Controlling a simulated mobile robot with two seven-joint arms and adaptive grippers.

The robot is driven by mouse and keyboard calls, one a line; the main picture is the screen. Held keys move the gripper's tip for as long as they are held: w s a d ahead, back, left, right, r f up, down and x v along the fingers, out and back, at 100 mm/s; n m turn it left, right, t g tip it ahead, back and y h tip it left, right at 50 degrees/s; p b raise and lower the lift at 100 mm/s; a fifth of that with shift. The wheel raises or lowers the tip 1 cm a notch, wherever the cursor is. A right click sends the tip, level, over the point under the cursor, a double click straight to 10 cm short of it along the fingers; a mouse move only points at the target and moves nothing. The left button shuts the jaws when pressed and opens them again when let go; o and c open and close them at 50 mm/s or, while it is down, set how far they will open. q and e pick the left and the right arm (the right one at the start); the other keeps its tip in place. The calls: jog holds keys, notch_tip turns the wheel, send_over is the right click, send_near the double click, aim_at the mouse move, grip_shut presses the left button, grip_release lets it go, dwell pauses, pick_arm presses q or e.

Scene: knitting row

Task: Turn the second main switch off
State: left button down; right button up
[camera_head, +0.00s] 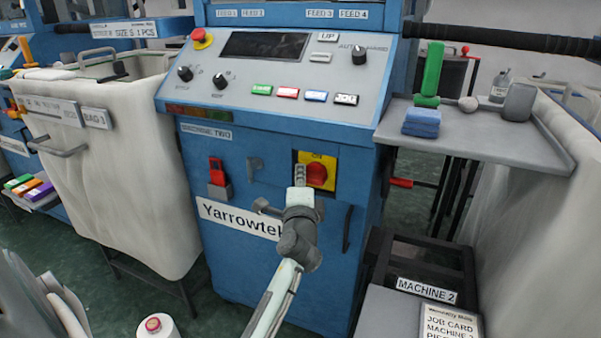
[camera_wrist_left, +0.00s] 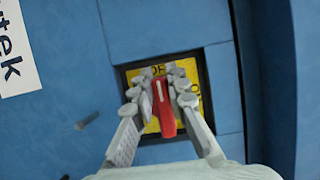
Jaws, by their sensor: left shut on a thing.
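The main switch is a red rotary knob (camera_head: 317,175) on a yellow plate (camera_head: 329,160) at the upper right of the blue machine front. My left gripper (camera_head: 301,190) is at the knob, its arm coming up from the bottom. In the left wrist view the two fingers (camera_wrist_left: 161,112) lie on either side of the red knob (camera_wrist_left: 166,118), shut on it. The knob's white line points up in that view, toward a partly hidden label at the plate's top that seems to start with "O". Another label at the plate's right side is partly covered. My right gripper is not in view.
A red padlock-like piece (camera_head: 216,172) hangs left of the switch. A black handle (camera_head: 347,228) stands below right of it. The sloping control panel (camera_head: 280,75) overhangs above. A grey shelf (camera_head: 470,135) with blue cloths is at right, and a cream fabric bin (camera_head: 110,170) at left.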

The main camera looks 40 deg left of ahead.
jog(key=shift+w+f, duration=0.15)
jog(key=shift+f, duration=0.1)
pick_arm(q)
jog(key=c, duration=1.5)
grip_release()
